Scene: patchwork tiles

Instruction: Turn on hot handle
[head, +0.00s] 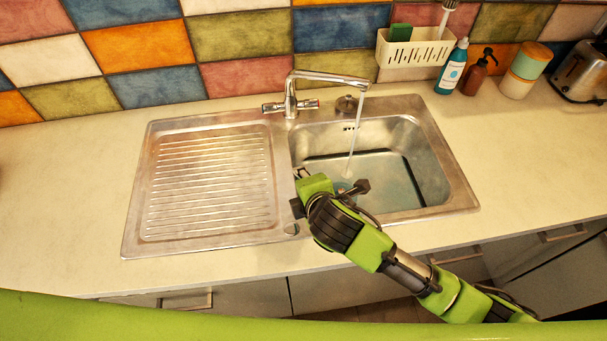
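A chrome mixer tap (290,103) stands behind the sink, its long spout reaching right over the basin. A stream of water (355,135) runs from the spout. The right handle (309,104) has a red mark at its end, so it looks like the hot one. The left handle (272,107) points left. My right gripper (333,181) is low over the front left of the basin, apart from the tap and well in front of both handles. Its fingers are partly hidden by its own wrist, so its opening is unclear. My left gripper is out of view.
The steel sink has a ribbed drainboard (208,185) on the left and a basin (430,165) on the right.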

